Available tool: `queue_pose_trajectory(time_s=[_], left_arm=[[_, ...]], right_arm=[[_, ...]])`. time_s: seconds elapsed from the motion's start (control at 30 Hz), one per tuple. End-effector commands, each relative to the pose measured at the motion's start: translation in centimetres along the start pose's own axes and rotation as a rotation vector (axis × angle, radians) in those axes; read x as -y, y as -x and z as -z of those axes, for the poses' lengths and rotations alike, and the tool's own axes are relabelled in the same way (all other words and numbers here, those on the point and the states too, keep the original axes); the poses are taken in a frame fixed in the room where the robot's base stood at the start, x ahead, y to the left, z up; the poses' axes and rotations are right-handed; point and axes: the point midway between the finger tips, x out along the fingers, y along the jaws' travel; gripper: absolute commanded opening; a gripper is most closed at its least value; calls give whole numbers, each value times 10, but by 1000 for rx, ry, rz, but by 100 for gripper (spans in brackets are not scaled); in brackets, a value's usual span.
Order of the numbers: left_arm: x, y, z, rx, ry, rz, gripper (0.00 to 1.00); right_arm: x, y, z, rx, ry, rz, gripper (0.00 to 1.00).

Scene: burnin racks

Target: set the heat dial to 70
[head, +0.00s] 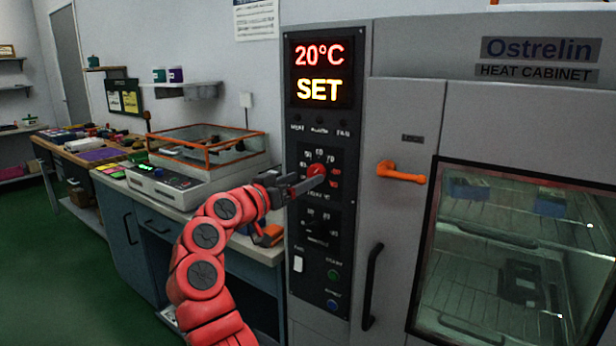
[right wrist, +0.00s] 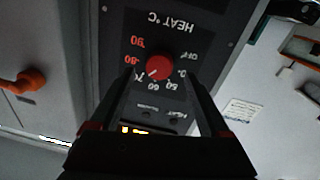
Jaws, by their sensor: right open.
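The red heat dial (head: 316,170) is on the black control panel, under a display (head: 319,72) reading "20°C" and "SET". It also shows upside down in the right wrist view as a round red knob (right wrist: 158,67), ringed by numbers from OFF to 90. A small pale mark on the knob points down-left in that view, toward the 60 and 70 side; the exact number is unclear. My right gripper (head: 303,184) is at the dial. In the wrist view its open fingers (right wrist: 160,80) reach toward either side of the knob; contact cannot be told. My left gripper is not in view.
A second dial (head: 318,222) and several buttons sit lower on the panel. The grey cabinet's orange door handle (head: 401,172) sticks out to the right. A counter with a glass-sided, orange-edged box (head: 208,148) stands on the left.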

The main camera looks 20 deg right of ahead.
Motion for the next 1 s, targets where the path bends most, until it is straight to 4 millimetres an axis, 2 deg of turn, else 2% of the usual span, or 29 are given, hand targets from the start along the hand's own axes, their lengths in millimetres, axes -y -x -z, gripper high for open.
queue_pose_trajectory(time_s=[0.03,0.3,0.5,0.7,1.0], left_arm=[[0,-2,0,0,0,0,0],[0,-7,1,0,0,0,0],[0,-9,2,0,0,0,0],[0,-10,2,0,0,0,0],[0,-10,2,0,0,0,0]], right_arm=[[1,15,2,-1,-2,4,80],[1,87,0,1,1,4,80],[1,126,1,0,-1,3,80],[0,142,0,2,-1,0,80],[0,143,0,1,-1,-1,80]])
